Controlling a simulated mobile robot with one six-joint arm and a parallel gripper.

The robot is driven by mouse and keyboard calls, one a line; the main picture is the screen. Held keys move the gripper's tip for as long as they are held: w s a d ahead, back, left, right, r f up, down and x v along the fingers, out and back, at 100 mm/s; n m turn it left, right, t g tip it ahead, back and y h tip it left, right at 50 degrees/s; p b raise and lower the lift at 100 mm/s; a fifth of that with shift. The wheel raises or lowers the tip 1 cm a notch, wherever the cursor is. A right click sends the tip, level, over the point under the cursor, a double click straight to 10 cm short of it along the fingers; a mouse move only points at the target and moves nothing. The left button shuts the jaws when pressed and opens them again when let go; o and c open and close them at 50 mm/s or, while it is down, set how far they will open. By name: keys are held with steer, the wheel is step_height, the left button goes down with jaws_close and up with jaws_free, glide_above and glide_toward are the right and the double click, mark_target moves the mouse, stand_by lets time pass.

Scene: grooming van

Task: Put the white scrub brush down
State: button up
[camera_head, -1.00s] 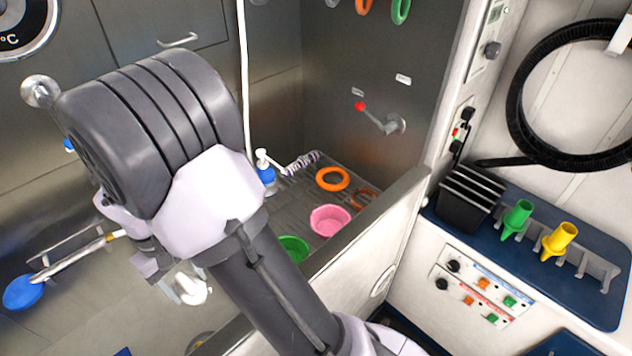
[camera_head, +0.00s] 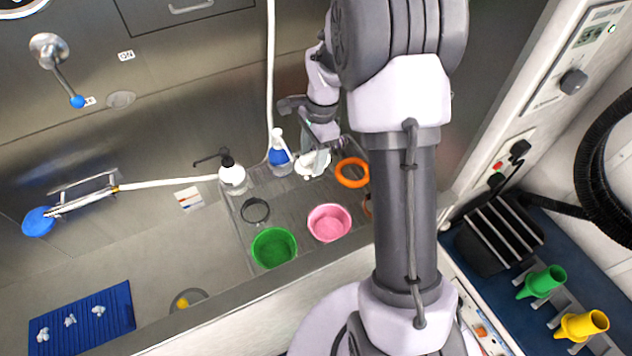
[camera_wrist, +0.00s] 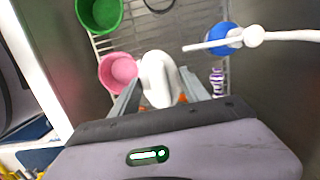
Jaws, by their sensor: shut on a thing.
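The white scrub brush (camera_wrist: 157,78) is between the two fingers of my gripper (camera_wrist: 160,92) in the wrist view. In the head view the white brush (camera_head: 313,163) shows at the tip of my gripper (camera_head: 318,147), over the back of the rack (camera_head: 285,190) in the tub. My gripper is shut on the brush. I cannot tell whether the brush touches the rack.
A white hose (camera_head: 271,80) hangs behind.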

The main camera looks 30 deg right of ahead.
step_height(320, 180, down, 14)
steer(key=b, duration=0.4)
steer(key=shift+r+b, duration=0.2)
steer(key=shift+b, duration=0.1)
steer(key=shift+w+f, duration=0.2)
steer(key=shift+w, duration=0.15)
steer(key=w+b, duration=0.1)
steer(key=w, duration=0.2)
steer(key=shift+w, duration=0.25)
steer(key=shift+f+b, duration=0.4)
steer(key=shift+f, duration=0.2)
steer(key=shift+s+d+r, duration=0.1)
steer(key=shift+r, duration=0.1)
steer(key=shift+f, duration=0.2)
steer(key=o, duration=1.2)
